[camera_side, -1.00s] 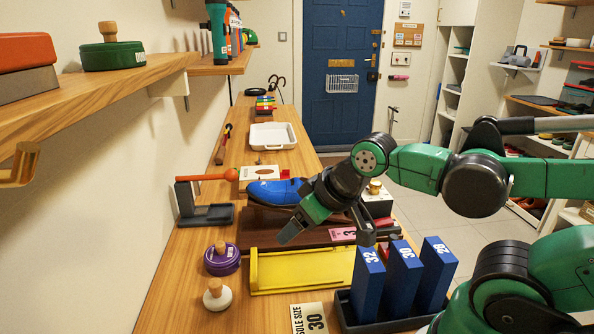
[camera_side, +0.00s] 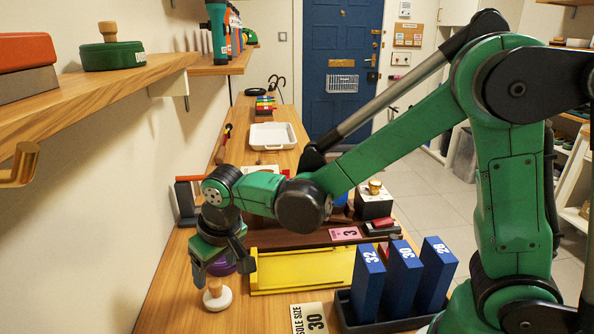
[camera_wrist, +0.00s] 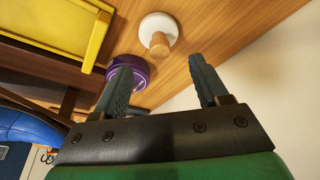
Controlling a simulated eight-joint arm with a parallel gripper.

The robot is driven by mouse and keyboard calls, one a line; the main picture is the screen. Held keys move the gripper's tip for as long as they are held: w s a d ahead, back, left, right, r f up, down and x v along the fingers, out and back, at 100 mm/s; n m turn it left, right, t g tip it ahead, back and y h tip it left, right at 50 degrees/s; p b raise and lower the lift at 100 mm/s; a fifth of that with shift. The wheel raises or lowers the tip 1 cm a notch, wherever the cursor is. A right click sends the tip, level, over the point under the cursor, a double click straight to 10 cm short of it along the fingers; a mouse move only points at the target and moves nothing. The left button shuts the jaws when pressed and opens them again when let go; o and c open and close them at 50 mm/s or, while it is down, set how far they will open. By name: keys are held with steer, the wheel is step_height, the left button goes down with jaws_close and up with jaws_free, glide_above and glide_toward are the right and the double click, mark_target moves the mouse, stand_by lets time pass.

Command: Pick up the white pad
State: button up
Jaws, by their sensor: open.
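The white pad (camera_side: 217,299) is a round white disc with a wooden knob on top, standing on the wooden bench at the front left. In the wrist view the white pad (camera_wrist: 160,25) lies ahead of the fingertips, its knob pointing towards the camera. My gripper (camera_side: 223,268) is open and empty, just above the pad in the side view. In the wrist view my gripper (camera_wrist: 162,70) has its two fingers apart, with nothing between the tips. The fingers partly hide a purple pad in both views.
The purple pad (camera_wrist: 143,71) stands close beside the white one, by one finger. A yellow tray (camera_side: 305,270) lies to the right. A dark holder with blue blocks (camera_side: 404,280) stands further right. A wall rises close on the left.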

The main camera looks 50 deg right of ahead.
mark_target(215, 283)
steer(key=shift+x, duration=2.65)
jaws_close()
